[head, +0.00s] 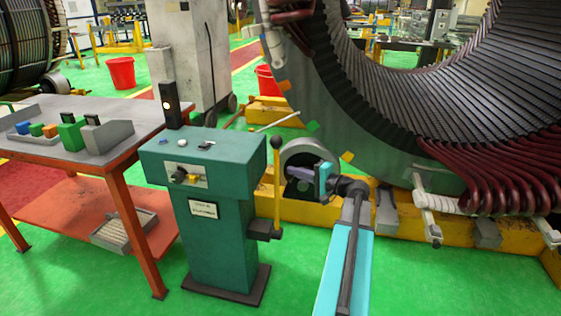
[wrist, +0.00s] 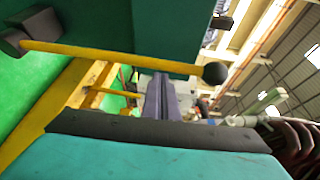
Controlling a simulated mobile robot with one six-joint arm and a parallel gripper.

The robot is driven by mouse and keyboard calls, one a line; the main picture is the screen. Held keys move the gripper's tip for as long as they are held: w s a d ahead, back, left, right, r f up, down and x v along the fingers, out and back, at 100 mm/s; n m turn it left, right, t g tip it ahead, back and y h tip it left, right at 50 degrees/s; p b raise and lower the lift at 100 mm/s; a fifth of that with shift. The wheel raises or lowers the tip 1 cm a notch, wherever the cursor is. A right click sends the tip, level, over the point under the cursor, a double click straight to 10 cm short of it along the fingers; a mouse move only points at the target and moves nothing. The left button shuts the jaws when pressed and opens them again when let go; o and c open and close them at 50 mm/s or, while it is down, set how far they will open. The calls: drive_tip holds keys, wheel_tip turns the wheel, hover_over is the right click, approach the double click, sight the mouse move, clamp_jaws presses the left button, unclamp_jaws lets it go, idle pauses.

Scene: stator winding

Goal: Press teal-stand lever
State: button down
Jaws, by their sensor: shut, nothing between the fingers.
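The teal stand (head: 205,220) is left of centre in the head view. Its lever (head: 277,190) is a yellow rod with a black knob, standing nearly upright on the stand's right side from a dark pivot block. In the wrist view the lever (wrist: 120,57) runs across the upper part, with its knob (wrist: 215,74) right of centre. My gripper (head: 300,172) is shut and empty, just right of the lever's upper half. In the wrist view its purple-grey fingers (wrist: 163,85) point towards the rod, near the knob. I cannot tell whether they touch it.
An orange-legged table (head: 90,155) with coloured blocks stands to the left. A large stator (head: 400,110) with dark red coils rests on a yellow base at the right. A grey ring-shaped part (head: 305,150) lies behind my gripper. Green floor is clear in front.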

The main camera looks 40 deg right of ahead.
drive_tip(key=s+d+r+t+h, duration=0.1)
drive_tip(key=s+d+r, duration=0.1)
drive_tip(key=d+r, duration=0.2)
drive_tip(key=shift+s+d+r+m+b, duration=0.2)
drive_tip(key=shift+s+d+m+b, duration=0.1)
drive_tip(key=shift+d+m+b, duration=0.1)
drive_tip(key=shift+w, duration=0.15)
drive_tip(key=w+a, duration=0.4)
drive_tip(key=w, duration=0.4)
drive_tip(key=shift+w, duration=0.2)
idle(0.6)
